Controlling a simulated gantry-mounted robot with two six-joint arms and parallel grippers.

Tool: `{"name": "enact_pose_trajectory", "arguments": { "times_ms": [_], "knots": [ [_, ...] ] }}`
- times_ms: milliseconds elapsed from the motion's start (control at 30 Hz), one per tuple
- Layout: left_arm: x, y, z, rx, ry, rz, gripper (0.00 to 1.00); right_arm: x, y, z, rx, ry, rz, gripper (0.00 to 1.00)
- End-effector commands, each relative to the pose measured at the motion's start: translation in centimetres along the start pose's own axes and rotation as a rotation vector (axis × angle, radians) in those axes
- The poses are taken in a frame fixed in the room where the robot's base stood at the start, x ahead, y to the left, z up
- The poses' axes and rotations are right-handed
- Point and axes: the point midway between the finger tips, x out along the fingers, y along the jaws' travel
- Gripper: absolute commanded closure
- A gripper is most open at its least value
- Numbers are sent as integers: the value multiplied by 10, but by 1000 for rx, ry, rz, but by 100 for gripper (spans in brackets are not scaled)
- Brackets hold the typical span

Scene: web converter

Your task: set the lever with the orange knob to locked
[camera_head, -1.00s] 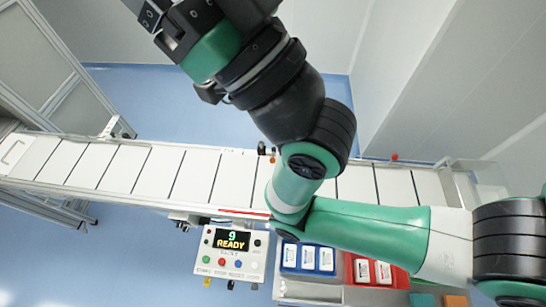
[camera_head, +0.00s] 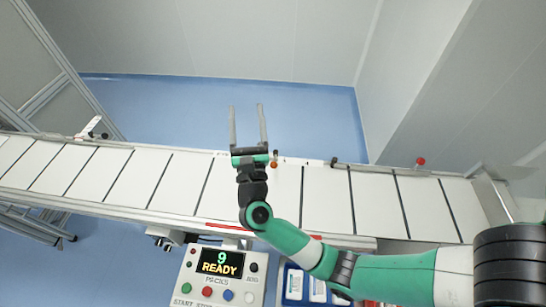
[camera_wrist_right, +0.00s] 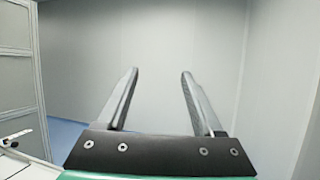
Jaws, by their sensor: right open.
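A small orange knob (camera_head: 274,164) shows at the far edge of the conveyor in the head view, just right of my right gripper's base. The lever under it is too small to make out its setting. My right gripper (camera_head: 248,106) is open and empty, with its two fingers pointing away past the conveyor's far edge. The fingers extend beyond the knob and are not around it. In the right wrist view the open fingers (camera_wrist_right: 158,72) have only pale wall between them, and no knob shows there. My left gripper is not in view.
The white segmented conveyor (camera_head: 376,202) crosses the view. A red knob (camera_head: 420,161) and a dark knob (camera_head: 334,161) stand on its far edge farther right. A control panel (camera_head: 219,280) reading READY is in front. Blue floor beyond the conveyor is clear.

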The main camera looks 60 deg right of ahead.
Motion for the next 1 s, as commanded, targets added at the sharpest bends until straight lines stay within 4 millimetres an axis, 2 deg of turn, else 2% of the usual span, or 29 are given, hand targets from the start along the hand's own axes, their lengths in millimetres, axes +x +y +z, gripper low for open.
{"name": "enact_pose_trajectory", "arguments": {
  "times_ms": [33,67,100,133,200,300,400,667,833,1000],
  "knots": [
    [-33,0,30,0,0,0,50,-32,-14,-87,-26,104,-14,31],
    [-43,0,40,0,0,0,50,-47,-23,-125,-44,160,-21,31],
    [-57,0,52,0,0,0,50,-68,-35,-174,-76,233,-27,31],
    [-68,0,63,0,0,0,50,-85,-44,-210,-105,280,-26,31],
    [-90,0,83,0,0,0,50,-120,-63,-274,-166,357,-13,31],
    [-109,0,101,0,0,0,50,-149,-83,-319,-224,396,-7,31],
    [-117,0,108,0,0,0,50,-159,-91,-335,-242,407,-7,31],
    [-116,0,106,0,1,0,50,-155,-92,-333,-242,404,-10,31],
    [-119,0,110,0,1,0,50,-134,-93,-342,-241,403,-13,31],
    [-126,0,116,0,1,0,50,-98,-96,-358,-241,401,-14,31]
  ]
}}
